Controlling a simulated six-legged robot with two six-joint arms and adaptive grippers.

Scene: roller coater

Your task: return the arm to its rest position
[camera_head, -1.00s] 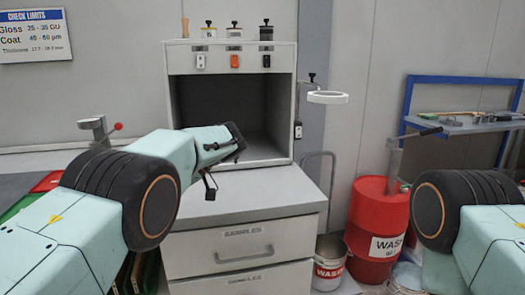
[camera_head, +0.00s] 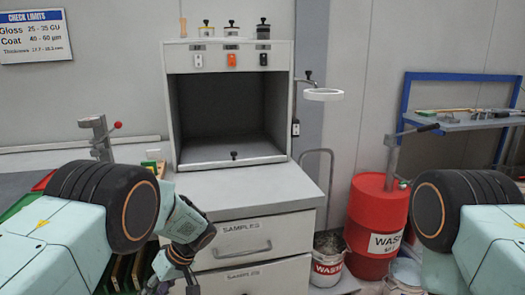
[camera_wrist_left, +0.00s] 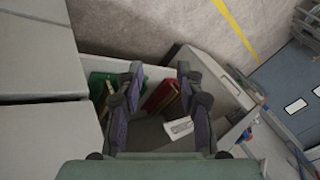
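My left arm comes in from the left in the head view and hangs down in front of the drawer cabinet. Its gripper (camera_head: 176,286) is at the bottom edge of that view, partly cut off. In the left wrist view the gripper (camera_wrist_left: 158,88) has its two fingers spread apart with nothing between them. Below the fingers is a grey bin (camera_wrist_left: 236,88) with red and green flat items in it. My right arm shows only as a link at the right edge; its gripper is out of view.
The drawer cabinet (camera_head: 275,238) carries an open grey booth (camera_head: 232,158) with switches. A red waste drum (camera_head: 376,215) and a waste bucket (camera_head: 327,268) stand to its right. A ring lamp (camera_head: 323,94) juts from the booth. A blue-framed bench (camera_head: 465,122) is at far right.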

